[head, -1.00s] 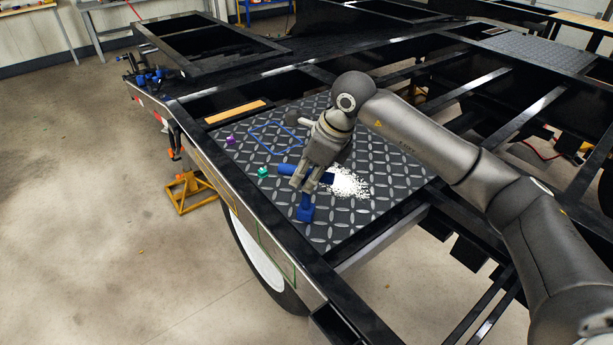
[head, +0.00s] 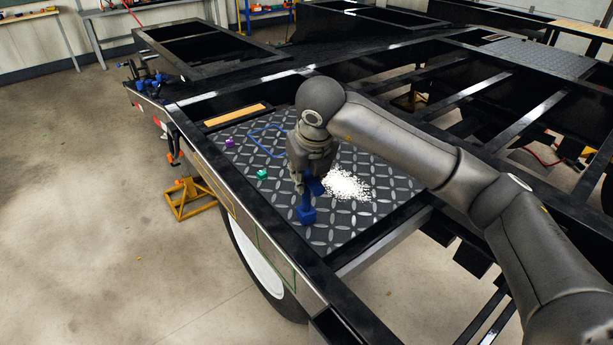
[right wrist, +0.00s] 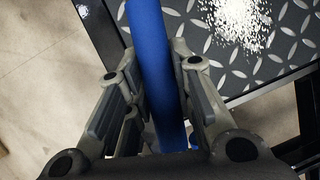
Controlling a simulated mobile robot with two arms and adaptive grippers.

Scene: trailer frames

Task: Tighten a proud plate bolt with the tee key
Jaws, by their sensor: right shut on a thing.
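The blue tee key (head: 307,214) stands on the dark diamond-tread plate (head: 345,225), its wide lower end down on or very near the plate. My right gripper (head: 305,180) is above it, shut on the key's crossbar. In the right wrist view the blue bar (right wrist: 150,45) runs between the two fingers. No bolt can be made out; the key's lower end hides whatever is beneath it. My left gripper is not in view.
White granules (head: 346,184) lie on the plate right of the key. Black trailer rails (head: 375,230) border the plate.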

